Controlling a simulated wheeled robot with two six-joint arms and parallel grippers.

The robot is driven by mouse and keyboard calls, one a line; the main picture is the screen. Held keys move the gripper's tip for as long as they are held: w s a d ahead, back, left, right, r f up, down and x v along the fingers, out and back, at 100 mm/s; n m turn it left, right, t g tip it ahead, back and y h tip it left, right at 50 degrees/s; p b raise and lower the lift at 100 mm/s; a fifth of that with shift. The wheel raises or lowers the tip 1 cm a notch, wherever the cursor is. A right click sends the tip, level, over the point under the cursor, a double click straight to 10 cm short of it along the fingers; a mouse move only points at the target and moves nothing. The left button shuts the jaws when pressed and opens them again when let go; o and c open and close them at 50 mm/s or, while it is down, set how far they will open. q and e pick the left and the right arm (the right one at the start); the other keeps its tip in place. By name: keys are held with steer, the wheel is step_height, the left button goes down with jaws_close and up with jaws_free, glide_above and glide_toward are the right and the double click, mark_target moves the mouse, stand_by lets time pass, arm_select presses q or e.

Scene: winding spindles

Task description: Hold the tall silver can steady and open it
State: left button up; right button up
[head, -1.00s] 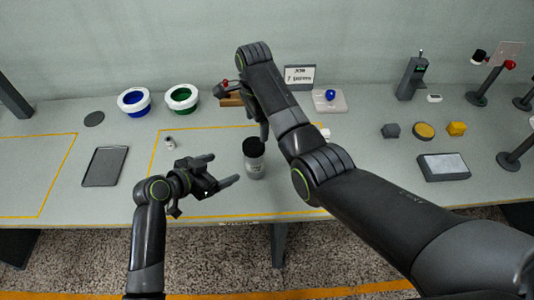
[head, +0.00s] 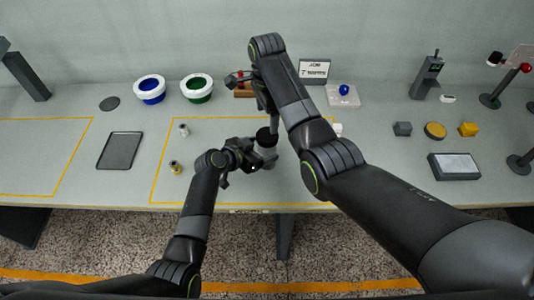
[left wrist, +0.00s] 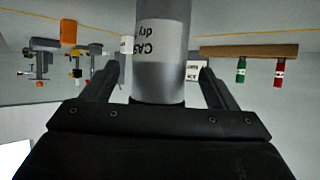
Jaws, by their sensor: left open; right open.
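The tall silver can (head: 266,151) stands upright on the table, with a black lid (head: 266,135) on top. In the left wrist view its silver-grey body (left wrist: 160,82) fills the space between the fingers, with a printed white label readable in part. My left gripper (head: 262,161) is open, one finger on each side of the can; I cannot tell whether they touch it. My right gripper (head: 271,120) is open, pointing down just above the lid, and partly hidden behind its own arm. The lid is out of the left wrist view.
Two small cans (head: 184,130) and (head: 175,167) stand left of my left gripper. A dark tray (head: 120,151) lies farther left.

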mark_target(267, 135)
arm_select(q)
steer(key=shift+x, duration=1.1)
arm_select(e)
steer(key=shift+w+d+f, duration=0.1)
steer(key=shift+d, duration=0.05)
arm_select(q)
steer(key=shift+w+d+f, duration=0.25)
steer(key=shift+w+d, duration=0.15)
jaws_close()
arm_select(e)
steer(key=n, duration=0.3)
steer(key=shift+n, duration=0.4)
steer(key=shift+f+n, duration=0.15)
steer(key=shift+n, duration=0.25)
steer(key=shift+f, duration=3.8)
